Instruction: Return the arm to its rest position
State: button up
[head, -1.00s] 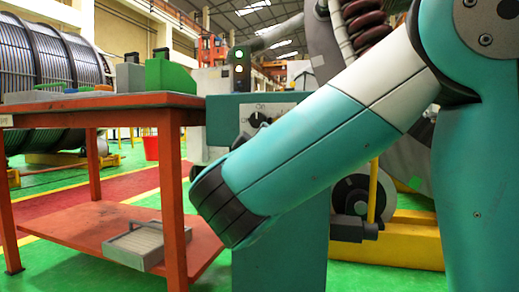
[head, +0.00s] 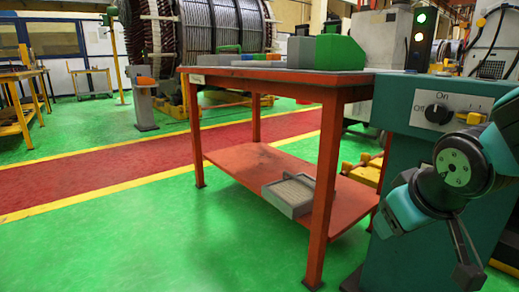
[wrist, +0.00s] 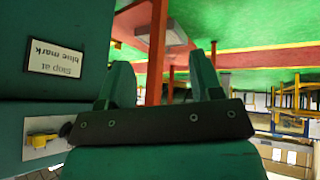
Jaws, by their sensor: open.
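My gripper (wrist: 160,65) shows in the wrist view with its two green fingers spread apart and nothing between them. In the head view my arm is folded at the right edge, in front of the teal control cabinet (head: 388,240). The gripper end there hangs low and is partly cut off by the frame, so its fingers are hard to make out. In the wrist view the cabinet (wrist: 85,65) with its "Stop at blue mark" label stands close to the left of the fingers.
An orange table (head: 330,140) stands left of the cabinet, with green and grey blocks (head: 338,52) on top and a grey tray (head: 290,194) on its lower shelf. The cabinet carries an On/Off knob (head: 438,113). Green floor (head: 130,235) at the left is clear.

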jog(key=s+a+r+n+g+y+p, duration=0.2)
jog(key=s+a+r+g+p, duration=0.15)
jog(key=s, duration=0.35)
jog(key=s+a+r+n+g+y+p, duration=0.25)
jog(key=s+a+r, duration=0.2)
jog(key=s, duration=0.35)
notch_tip(320, 180, up, 37)
jog(key=p, duration=3.7)
jog(key=shift+w+f+m+g, duration=0.15)
jog(key=shift+m+g, duration=0.2)
jog(key=shift+g, duration=0.05)
